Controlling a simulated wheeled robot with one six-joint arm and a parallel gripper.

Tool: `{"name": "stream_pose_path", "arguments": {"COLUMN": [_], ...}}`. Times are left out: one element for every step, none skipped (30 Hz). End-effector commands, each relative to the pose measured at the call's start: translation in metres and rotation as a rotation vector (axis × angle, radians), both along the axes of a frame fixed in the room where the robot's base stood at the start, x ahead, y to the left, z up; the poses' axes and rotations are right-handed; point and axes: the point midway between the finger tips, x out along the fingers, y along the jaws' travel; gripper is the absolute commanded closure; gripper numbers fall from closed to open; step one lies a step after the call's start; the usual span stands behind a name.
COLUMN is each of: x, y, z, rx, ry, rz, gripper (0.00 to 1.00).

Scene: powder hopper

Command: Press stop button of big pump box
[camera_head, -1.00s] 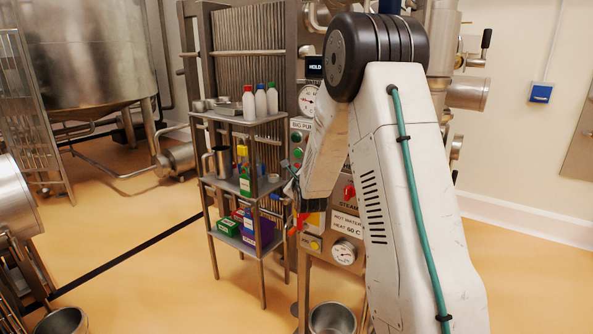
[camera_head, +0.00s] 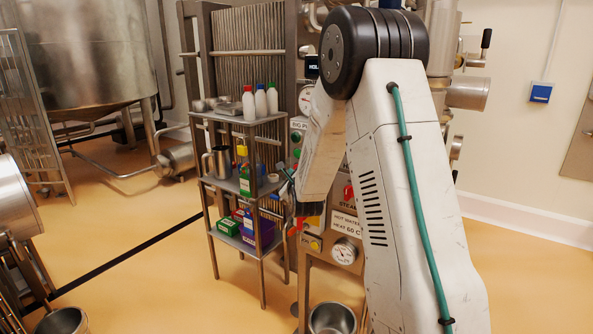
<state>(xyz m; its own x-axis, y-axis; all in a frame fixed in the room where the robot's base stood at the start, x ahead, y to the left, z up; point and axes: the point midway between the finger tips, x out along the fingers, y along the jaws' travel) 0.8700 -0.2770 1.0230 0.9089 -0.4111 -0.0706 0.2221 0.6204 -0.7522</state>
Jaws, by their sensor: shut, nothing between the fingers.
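The big pump box (camera_head: 298,125) is a grey panel with a cut-off "BIG PU" label, just right of the shelf rack. A green button (camera_head: 296,137) shows on its left side. My arm covers the box's right part, and I cannot make out a stop button. My gripper (camera_head: 284,182) is small and partly hidden by my arm's forearm. It is shut and empty, in front of and below the pump box in the picture. I cannot tell whether it touches anything.
A shelf rack (camera_head: 262,121) with bottles, a jug and boxes stands just left of my gripper. Below the pump box is a panel with a red steam switch (camera_head: 348,193) and a dial (camera_head: 344,251). A metal bucket (camera_head: 332,319) stands on the floor.

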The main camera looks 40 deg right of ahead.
Motion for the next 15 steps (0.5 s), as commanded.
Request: {"name": "stream_pose_path", "arguments": {"x": [-0.001, -0.002, -0.003, -0.005, -0.006, -0.007, -0.008, -0.009, -0.01, -0.012, -0.013, -0.014, -0.014, -0.015, -0.015], "y": [0.005, 0.008, 0.012, 0.014, 0.017, 0.021, 0.024, 0.027, 0.031, 0.033, 0.035, 0.038, 0.039, 0.041, 0.041], "z": [0.0, 0.0, 0.0, 0.0, 0.0, 0.0, 0.0, 0.0, 0.0, 0.0, 0.0, 0.0, 0.0, 0.0, 0.0], "rx": [0.0, 0.0, 0.0, 0.0, 0.0, 0.0, 0.0, 0.0, 0.0, 0.0, 0.0, 0.0, 0.001, 0.0, 0.0], "ry": [-0.001, -0.001, 0.0, 0.001, 0.002, 0.001, 0.001, 0.0, 0.001, 0.001, 0.0, 0.0, 0.0, 0.0, 0.0], "rz": [0.002, 0.002, 0.001, 0.002, 0.001, 0.002, 0.002, 0.001, 0.002, 0.002, 0.001, 0.001, 0.0, 0.0, 0.0], "gripper": [1.0, 1.0, 1.0, 1.0, 1.0, 1.0, 1.0, 1.0, 1.0, 1.0, 1.0, 1.0, 1.0, 1.0, 1.0]}}
